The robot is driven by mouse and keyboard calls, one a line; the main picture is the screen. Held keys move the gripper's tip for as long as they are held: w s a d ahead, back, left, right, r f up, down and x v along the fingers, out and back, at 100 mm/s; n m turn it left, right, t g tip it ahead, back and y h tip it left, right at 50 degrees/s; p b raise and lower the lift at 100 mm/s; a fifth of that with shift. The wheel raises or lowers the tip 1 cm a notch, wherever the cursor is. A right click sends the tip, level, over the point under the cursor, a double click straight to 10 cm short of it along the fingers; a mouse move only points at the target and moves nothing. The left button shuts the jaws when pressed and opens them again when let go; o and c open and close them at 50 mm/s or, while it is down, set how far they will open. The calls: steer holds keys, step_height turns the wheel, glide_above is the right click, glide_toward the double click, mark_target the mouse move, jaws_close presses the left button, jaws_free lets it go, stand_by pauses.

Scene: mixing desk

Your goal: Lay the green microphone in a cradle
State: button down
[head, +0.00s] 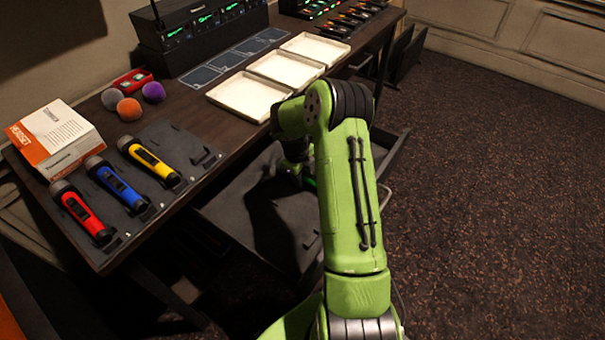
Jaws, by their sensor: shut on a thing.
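A dark cradle board (178,138) lies on the near left of the desk. Red (82,213), blue (116,184) and yellow (150,160) microphones lie side by side in it. The cradle at its right end (205,158) is empty. My gripper (298,178) is low over the open drawer, right of the board and mostly hidden by my arm. It is shut on the green microphone (310,184), of which only a small bright green part shows beside my arm.
An open dark drawer (225,218) juts out below the desk (190,108). Several white trays (240,98) lie beyond the board. An orange and white box (55,140), foam balls (129,109) and a receiver rack (200,30) stand along the back.

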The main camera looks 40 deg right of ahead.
steer(key=c, duration=0.7)
jaws_free()
steer(key=shift+o, duration=0.8)
steer(key=shift+o, duration=0.4)
steer(key=shift+s+a+f, duration=0.15)
steer(key=shift+a, duration=0.1)
steer(key=shift+c, duration=0.3)
steer(key=shift+o, duration=0.2)
steer(key=shift+r+p, duration=0.45)
steer(key=shift+r, duration=0.1)
steer(key=shift+o, duration=0.9)
steer(key=shift+r+p, duration=0.35)
steer(key=shift+r, duration=0.4)
steer(key=shift+d+r+p, duration=0.15)
steer(key=shift+r+p, duration=0.55)
steer(key=shift+r, duration=0.55)
steer(key=shift+d+r+p, duration=0.1)
steer(key=shift+r+p, duration=0.6)
steer(key=shift+r, duration=0.5)
